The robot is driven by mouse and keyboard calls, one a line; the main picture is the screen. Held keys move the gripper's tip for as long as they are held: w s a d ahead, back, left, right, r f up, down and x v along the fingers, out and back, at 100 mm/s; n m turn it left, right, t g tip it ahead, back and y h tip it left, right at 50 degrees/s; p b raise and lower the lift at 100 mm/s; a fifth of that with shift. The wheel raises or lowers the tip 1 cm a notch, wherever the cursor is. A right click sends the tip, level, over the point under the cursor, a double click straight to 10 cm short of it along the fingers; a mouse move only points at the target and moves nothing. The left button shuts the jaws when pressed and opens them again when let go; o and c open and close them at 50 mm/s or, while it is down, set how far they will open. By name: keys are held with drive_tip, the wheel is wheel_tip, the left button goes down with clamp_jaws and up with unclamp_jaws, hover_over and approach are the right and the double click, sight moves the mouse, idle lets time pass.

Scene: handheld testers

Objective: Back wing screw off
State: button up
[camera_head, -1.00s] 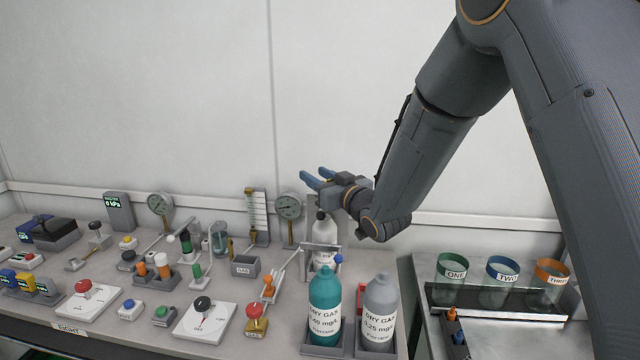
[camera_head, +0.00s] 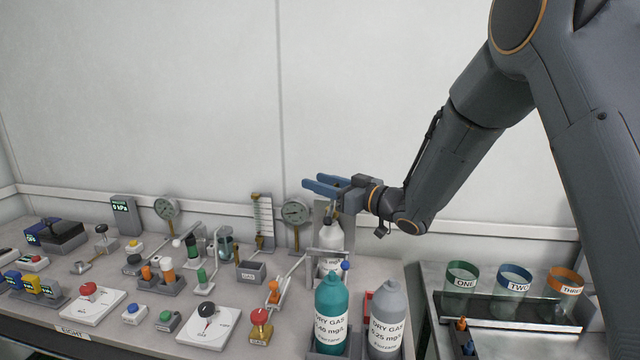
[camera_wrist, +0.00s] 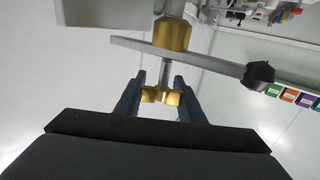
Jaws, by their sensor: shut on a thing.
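The brass wing screw (camera_wrist: 160,95) sits between the two blue fingers of my gripper (camera_wrist: 160,97) in the wrist view, and the jaws are shut on it. A thin steel shank runs from it to a brass collar (camera_wrist: 172,34). A grey bar (camera_wrist: 190,60) with a black knob (camera_wrist: 258,75) crosses the shank there. In the head view my gripper (camera_head: 322,186) points left, above and behind the white bottle (camera_head: 331,237). The wing screw cannot be made out in that view.
A dial gauge (camera_head: 296,212) stands close to the left of my gripper. A teal gas bottle (camera_head: 330,305) and a grey gas bottle (camera_head: 386,312) stand in front. Several testers crowd the bench to the left. Labelled cups (camera_head: 461,277) stand at right.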

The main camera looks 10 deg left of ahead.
drive_tip(key=o, duration=1.1)
drive_tip(key=shift+c, duration=0.2)
drive_tip(key=b+v, duration=0.1)
drive_tip(key=v, duration=0.6)
drive_tip(key=shift+s+d, duration=0.2)
drive_tip(key=shift+d, duration=0.15)
